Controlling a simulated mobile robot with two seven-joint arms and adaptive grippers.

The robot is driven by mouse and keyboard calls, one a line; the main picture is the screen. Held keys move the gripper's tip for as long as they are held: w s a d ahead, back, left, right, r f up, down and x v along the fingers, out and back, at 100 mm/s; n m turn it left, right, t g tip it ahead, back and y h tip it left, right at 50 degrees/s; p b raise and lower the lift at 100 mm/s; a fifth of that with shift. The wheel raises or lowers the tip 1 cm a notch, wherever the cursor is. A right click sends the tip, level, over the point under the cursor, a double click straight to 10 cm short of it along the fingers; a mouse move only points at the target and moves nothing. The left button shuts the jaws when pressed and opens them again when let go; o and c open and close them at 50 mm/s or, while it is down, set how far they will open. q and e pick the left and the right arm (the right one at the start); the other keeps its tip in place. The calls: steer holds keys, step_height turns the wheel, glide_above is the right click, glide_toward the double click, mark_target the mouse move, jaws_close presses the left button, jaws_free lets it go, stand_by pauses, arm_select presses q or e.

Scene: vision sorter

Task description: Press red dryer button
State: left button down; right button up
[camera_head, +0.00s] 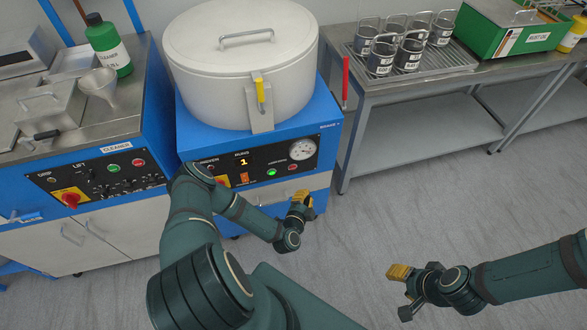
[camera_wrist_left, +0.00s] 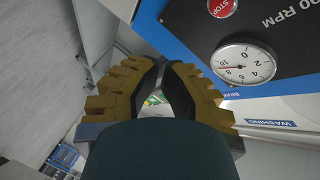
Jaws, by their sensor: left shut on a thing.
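The dryer (camera_head: 240,68) is a round white lidded drum on a blue base with a black front panel. Its red button (camera_head: 292,167) is right of a lit green one (camera_head: 271,172), under the gauge. In the left wrist view the red STOP button (camera_wrist_left: 222,8) is at the top, beside the gauge (camera_wrist_left: 243,64). My left gripper (camera_head: 302,199) is below the panel's right end, apart from the button. Its yellow-padded fingers (camera_wrist_left: 163,74) are closed together; whatever is between them cannot be made out. My right gripper (camera_head: 398,290) has its fingers apart and empty, over the floor.
A blue cleaner unit (camera_head: 120,160) with its own red and green buttons stands left. A metal rack table (camera_head: 430,105) with handled beakers (camera_head: 410,55) and a green box (camera_head: 510,25) stands right. The grey floor ahead is open.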

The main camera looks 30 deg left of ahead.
mark_target(293, 168)
arm_select(q)
steer(key=w+a+b, duration=0.2)
steer(key=w+a, duration=0.3)
steer(key=a, duration=0.1)
steer(key=shift+w+b, duration=0.15)
steer(key=shift+b, duration=0.2)
steer(key=shift+w+a, duration=0.1)
steer(key=shift+a, duration=0.1)
stand_by(1.2)
steer(key=shift+w+a, duration=0.2)
steer(key=shift+w+a, duration=0.25)
steer(key=shift+a, duration=0.1)
stand_by(1.0)
steer(key=shift+d, duration=0.1)
steer(key=shift+s+d+p, duration=0.35)
steer(key=shift+s+d, duration=0.2)
